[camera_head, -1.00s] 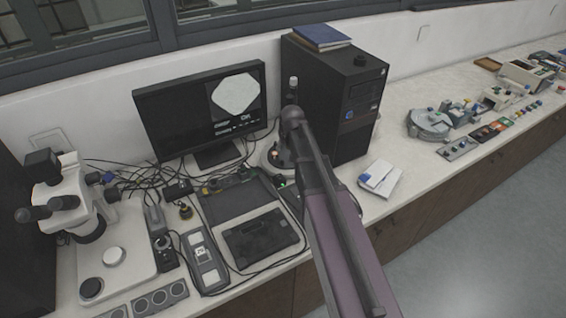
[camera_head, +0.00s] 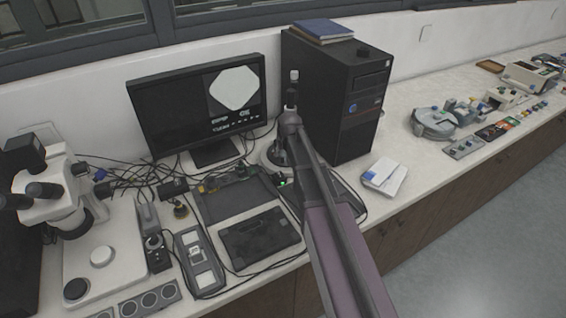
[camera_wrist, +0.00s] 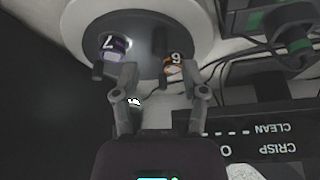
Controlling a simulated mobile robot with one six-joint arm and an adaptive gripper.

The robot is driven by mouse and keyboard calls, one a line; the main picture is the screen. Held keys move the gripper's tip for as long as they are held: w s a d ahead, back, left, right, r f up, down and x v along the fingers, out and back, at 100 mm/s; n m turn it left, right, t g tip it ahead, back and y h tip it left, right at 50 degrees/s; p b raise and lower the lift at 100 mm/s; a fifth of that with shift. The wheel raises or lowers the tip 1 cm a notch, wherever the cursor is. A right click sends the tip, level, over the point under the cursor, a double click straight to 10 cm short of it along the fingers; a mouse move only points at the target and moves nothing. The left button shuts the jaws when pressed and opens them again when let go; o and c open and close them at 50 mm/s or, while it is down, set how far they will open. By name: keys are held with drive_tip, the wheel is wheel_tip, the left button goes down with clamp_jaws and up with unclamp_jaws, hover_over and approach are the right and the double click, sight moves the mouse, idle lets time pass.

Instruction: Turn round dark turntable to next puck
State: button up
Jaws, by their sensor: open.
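In the wrist view, the round dark turntable (camera_wrist: 138,22) sits on a white round base (camera_wrist: 75,32) at the top. A puck marked 7 (camera_wrist: 112,45) is on its left side and an orange-edged puck marked 6 (camera_wrist: 175,64) on its right. Dark upright pegs (camera_wrist: 159,42) stand near the pucks. My gripper (camera_wrist: 160,78) is open, its fingers apart at the turntable's near edge, with nothing seen held between them. The right finger overlaps the area by puck 6; I cannot tell whether it touches.
A monitor (camera_head: 165,115) stands left of the turntable and a black computer tower (camera_head: 335,115) right behind it. Cables (camera_head: 135,180) and a dark tray (camera_head: 225,203) lie in front. A microscope (camera_head: 60,205) is far left. Bench right of the white box (camera_head: 384,176) is partly clear.

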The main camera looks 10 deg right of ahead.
sight(283, 157)
drive_tip(key=shift+b+x, duration=1.75)
drive_tip(key=shift+x, duration=0.45)
clamp_jaws()
